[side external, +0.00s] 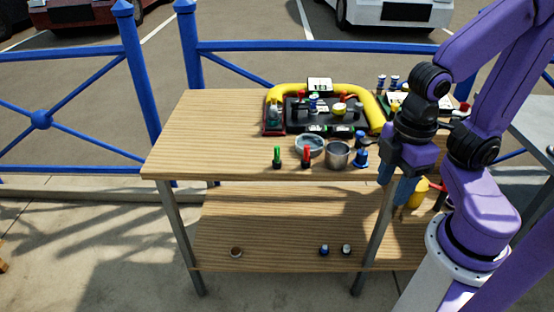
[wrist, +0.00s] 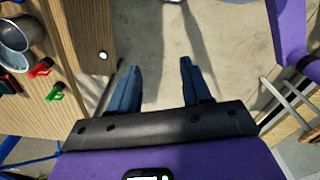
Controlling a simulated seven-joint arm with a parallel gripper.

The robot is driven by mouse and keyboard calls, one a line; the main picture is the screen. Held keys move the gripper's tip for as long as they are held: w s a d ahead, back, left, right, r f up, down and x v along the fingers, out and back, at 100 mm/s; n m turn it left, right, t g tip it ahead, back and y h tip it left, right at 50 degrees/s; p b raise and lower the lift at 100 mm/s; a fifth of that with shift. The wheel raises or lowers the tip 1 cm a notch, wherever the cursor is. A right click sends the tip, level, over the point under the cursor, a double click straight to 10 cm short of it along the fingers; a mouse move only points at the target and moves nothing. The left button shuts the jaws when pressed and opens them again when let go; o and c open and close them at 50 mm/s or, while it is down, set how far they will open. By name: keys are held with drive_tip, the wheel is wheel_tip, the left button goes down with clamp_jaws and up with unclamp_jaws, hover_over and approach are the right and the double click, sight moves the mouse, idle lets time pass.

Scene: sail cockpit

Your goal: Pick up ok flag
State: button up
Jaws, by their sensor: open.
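A small upright green piece (side external: 276,157) stands near the front edge of the table. A similar red piece (side external: 306,157) stands to its right. I cannot read any marking on either, so I cannot tell for sure which is the ok flag. In the wrist view the red piece (wrist: 40,68) and the green piece (wrist: 54,92) lie at the left, near the table edge. My gripper (side external: 396,181) hangs at the table's front right, well to the right of both pieces. In the wrist view my gripper (wrist: 157,68) is open and empty, with bare ground between its blue fingers.
The table's left part (side external: 205,135) is clear.

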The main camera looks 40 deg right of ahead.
drive_tip(key=n+t+h, duration=0.9)
drive_tip(key=n+t, duration=0.1)
drive_tip(key=n, duration=0.5)
approach(277, 151)
drive_tip(key=shift+n, duration=0.3)
drive_tip(key=shift+f+x, duration=0.2)
drive_tip(key=shift+x, duration=3.05)
drive_tip(key=shift+f+x, duration=0.15)
drive_tip(key=shift+x, duration=3.1)
drive_tip(key=shift+s, duration=0.15)
drive_tip(key=shift+a, duration=0.1)
clamp_jaws()
